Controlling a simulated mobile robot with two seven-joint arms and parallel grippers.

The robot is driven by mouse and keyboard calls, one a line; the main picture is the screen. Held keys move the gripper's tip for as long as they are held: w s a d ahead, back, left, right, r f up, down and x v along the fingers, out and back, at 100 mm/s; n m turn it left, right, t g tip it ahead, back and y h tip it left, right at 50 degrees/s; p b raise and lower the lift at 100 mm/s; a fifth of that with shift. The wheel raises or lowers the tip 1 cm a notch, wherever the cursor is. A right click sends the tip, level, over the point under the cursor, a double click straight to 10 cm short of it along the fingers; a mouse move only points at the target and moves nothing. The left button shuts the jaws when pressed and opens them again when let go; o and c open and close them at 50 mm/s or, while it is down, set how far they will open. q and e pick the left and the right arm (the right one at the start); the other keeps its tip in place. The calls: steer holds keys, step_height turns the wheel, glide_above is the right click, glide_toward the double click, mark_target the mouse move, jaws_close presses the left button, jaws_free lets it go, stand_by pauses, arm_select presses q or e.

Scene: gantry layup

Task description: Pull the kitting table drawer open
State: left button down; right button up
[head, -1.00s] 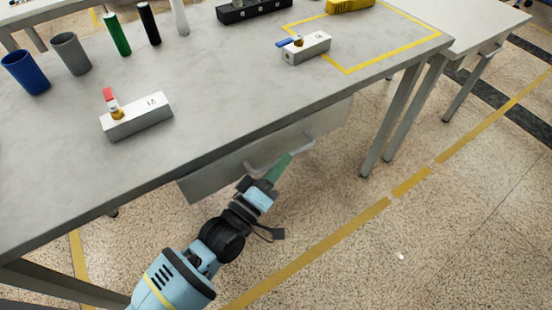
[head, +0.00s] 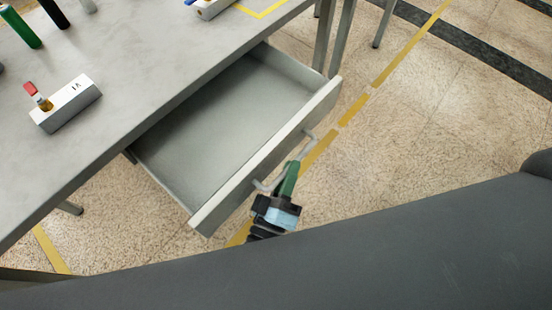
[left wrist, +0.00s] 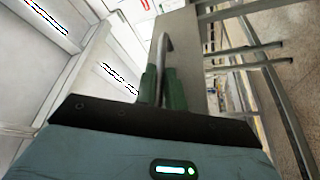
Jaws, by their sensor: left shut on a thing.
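The kitting table drawer (head: 215,125) is pulled well out from under the grey table in the head view, and its inside looks empty. Its front panel (head: 270,160) carries a bar handle (head: 308,146). My left gripper (head: 290,172), with green fingers, is shut on the handle in front of the panel. In the left wrist view the handle (left wrist: 164,60) runs between the green fingers (left wrist: 162,88), with the drawer front (left wrist: 185,45) behind it. My right gripper is not in view.
On the table top (head: 150,60) stand a white block with a red-handled valve (head: 70,104), a second white block (head: 212,8) and green and black cylinders (head: 20,27). Table legs (head: 335,40) stand right of the drawer. A large dark grey shape crosses the foreground. Floor beyond the drawer is clear.

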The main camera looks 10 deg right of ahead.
arm_select(q)
steer(key=shift+s, duration=0.1)
steer(key=c, duration=1.5)
jaws_free()
steer(key=v, duration=0.7)
steer(key=shift+s+a+f, duration=0.1)
steer(key=shift+s+a, duration=0.1)
steer(key=shift+s, duration=0.15)
